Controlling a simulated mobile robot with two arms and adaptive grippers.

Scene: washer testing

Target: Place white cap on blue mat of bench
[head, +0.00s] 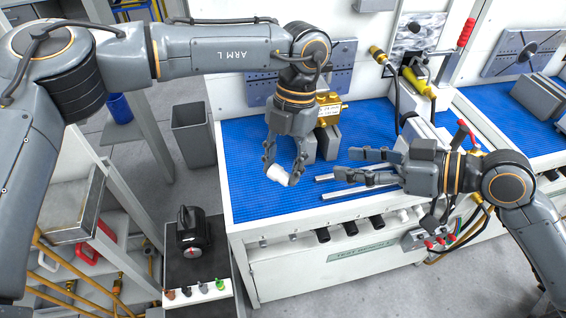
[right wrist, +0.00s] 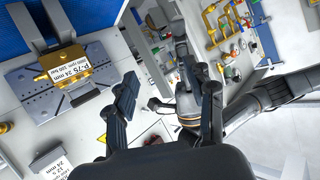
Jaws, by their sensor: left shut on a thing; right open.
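My left gripper (head: 283,168) is shut on the white cap (head: 278,174). It holds the cap over the front left part of the blue mat (head: 245,150) on the bench. I cannot tell whether the cap touches the mat. My right gripper (head: 343,164) is open and empty, over the front middle of the mat, and points left. Its fingers also show in the right wrist view (right wrist: 165,115). My left forearm hides part of the bench's back panel.
A brass block (head: 328,108) stands in a grey vise at the back. Two metal rods (head: 350,193) lie near the front edge, below the right gripper. Hoses and a yellow-handled tool (head: 418,83) are at the back right. A grey bin (head: 194,138) stands left of the bench.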

